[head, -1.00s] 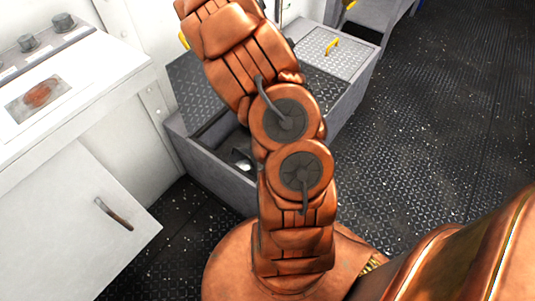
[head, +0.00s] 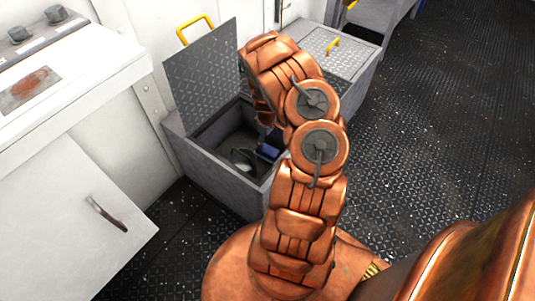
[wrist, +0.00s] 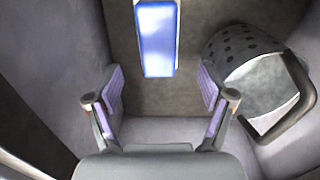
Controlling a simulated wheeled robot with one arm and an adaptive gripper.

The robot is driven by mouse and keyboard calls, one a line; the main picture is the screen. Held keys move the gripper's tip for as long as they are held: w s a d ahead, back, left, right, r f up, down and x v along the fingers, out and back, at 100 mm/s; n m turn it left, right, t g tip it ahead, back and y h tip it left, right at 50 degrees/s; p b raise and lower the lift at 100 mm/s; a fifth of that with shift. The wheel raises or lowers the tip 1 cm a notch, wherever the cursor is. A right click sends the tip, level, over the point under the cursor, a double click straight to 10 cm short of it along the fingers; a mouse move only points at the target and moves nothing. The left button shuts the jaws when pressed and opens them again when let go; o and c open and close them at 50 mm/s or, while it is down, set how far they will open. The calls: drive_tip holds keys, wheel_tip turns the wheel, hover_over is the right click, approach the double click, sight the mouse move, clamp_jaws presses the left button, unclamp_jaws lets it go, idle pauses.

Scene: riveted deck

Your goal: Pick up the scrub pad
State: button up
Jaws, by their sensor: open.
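The scrub pad appears to be the blue block with pale edges (wrist: 157,42), lying on the floor of an open grey locker (head: 224,188). It also shows in the head view as a small blue patch (head: 268,151), partly hidden by my arm. My gripper (wrist: 162,88) is open and empty inside the locker in the wrist view. The pad lies ahead of the fingertips, roughly in line with the gap between them. In the head view my gripper is mostly hidden behind my arm.
A dark perforated container with a loop handle (wrist: 240,55) lies right of the pad, close to my right finger. The locker walls (wrist: 60,60) are close around my gripper. The raised lid (head: 200,75) stands at the back left. A closed lid (head: 325,48) is to the right.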

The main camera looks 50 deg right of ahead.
sight(268, 149)
drive_tip(key=shift+s+d+f+b, duration=0.1)
drive_tip(key=shift+f+b, duration=0.85)
drive_tip(key=shift+f, duration=0.95)
drive_tip(key=shift+d+f+b, duration=0.1)
drive_tip(key=shift+f+b, duration=0.8)
drive_tip(key=shift+f, duration=0.95)
drive_tip(key=shift+r, duration=0.1)
drive_tip(key=c, duration=1.3)
drive_tip(key=shift+o, duration=0.2)
wheel_tip(268, 149, up, 10)
drive_tip(key=p, duration=0.4)
